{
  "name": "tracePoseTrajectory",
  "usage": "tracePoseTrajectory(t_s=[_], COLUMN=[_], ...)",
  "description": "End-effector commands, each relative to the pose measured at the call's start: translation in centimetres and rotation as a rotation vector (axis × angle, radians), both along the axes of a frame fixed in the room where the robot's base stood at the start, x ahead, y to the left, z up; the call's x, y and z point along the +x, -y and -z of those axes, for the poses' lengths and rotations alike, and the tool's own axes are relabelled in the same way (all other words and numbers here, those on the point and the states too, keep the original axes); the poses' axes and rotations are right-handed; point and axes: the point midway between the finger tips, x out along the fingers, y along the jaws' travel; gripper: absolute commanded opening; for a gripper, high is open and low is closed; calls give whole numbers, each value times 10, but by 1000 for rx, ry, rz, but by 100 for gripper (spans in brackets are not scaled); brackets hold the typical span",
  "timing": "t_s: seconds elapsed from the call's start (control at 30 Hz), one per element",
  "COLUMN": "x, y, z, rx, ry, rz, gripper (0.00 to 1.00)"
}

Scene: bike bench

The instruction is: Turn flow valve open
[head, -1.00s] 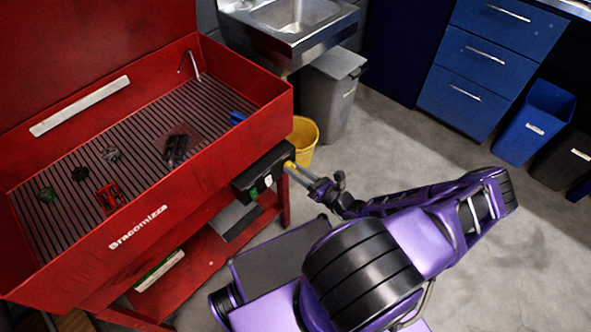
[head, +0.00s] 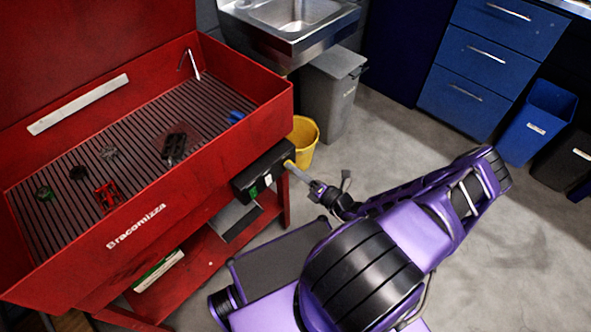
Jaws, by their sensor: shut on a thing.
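A green and a white switch show on the box face, left of the valve.
The red washer basin (head: 200,178) holds several small parts on its slatted floor. A yellow bucket (head: 304,142) and a grey bin (head: 331,97) stand behind the valve, under and beside the steel sink (head: 290,22). Open floor lies to the right.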

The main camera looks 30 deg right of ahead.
Motion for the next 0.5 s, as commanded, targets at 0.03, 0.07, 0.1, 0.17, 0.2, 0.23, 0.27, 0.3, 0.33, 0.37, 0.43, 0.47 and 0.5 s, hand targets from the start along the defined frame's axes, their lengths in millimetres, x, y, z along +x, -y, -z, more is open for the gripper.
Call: tracePoseTrajectory(t_s=[0.03, 0.07, 0.1, 0.17, 0.2, 0.23, 0.27, 0.3, 0.33, 0.37, 0.43, 0.47, 0.5], x=[0, 0, 0, 0, 0, 0, 0, 0, 0, 0, 0, 0, 0], y=[1, 1, 1, 1, 1, 1, 1, 1, 1, 1, 1, 1, 1], z=[0, 0, 0, 0, 0, 0, 0, 0, 0, 0, 0, 0, 0], rx=[3, 5, 6, 7, 7, 7, 7, 7, 7, 7, 6, 6, 6], ry=[0, -1, -1, -2, -2, -2, -2, -2, -2, -2, -1, -1, -1], rz=[2, 1, 1, 1, 1, 1, 1, 1, 1, 1, 1, 1, 1], gripper=[0, 0, 0, 0, 0, 0, 0, 0, 0, 0, 38, 43, 50])
